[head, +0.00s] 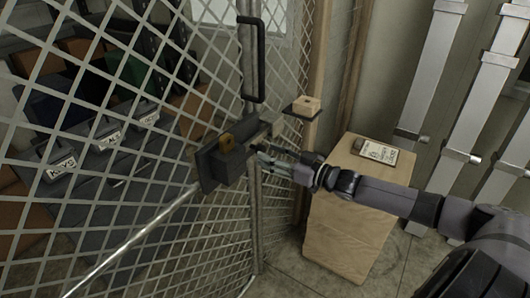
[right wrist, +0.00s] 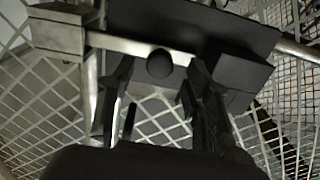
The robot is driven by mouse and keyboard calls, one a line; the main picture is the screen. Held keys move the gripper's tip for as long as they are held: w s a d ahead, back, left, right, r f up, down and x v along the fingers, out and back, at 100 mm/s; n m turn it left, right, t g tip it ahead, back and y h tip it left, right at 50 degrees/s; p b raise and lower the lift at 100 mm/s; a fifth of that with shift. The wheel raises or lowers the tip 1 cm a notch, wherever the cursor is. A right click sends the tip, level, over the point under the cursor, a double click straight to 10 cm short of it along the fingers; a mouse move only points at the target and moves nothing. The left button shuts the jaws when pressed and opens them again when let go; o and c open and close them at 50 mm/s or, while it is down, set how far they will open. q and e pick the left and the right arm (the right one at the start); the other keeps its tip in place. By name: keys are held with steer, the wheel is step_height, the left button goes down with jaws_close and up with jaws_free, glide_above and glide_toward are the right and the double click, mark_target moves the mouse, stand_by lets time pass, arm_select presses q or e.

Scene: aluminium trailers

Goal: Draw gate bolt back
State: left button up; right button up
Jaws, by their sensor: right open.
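The mesh gate (head: 110,215) carries a dark bolt housing (head: 225,165) with a small brass-coloured piece (head: 227,141) on top. In the right wrist view a bare metal bolt bar (right wrist: 125,44) runs from a grey bracket (right wrist: 56,35) on the left toward the dark housing (right wrist: 235,72). A round black knob (right wrist: 160,64) sits on the bar. My right gripper (head: 262,157) is open just right of the housing. In the right wrist view its fingers (right wrist: 157,85) stand on either side of the knob in the picture; contact cannot be told. My left gripper is out of view.
A black pull handle (head: 262,62) is above the bolt. A small wooden block (head: 302,105) rests on a dark ledge right of the gate. Labelled boxes (head: 60,170) are behind the mesh.

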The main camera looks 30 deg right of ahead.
steer(key=shift+x, duration=1.35)
jaws_close()
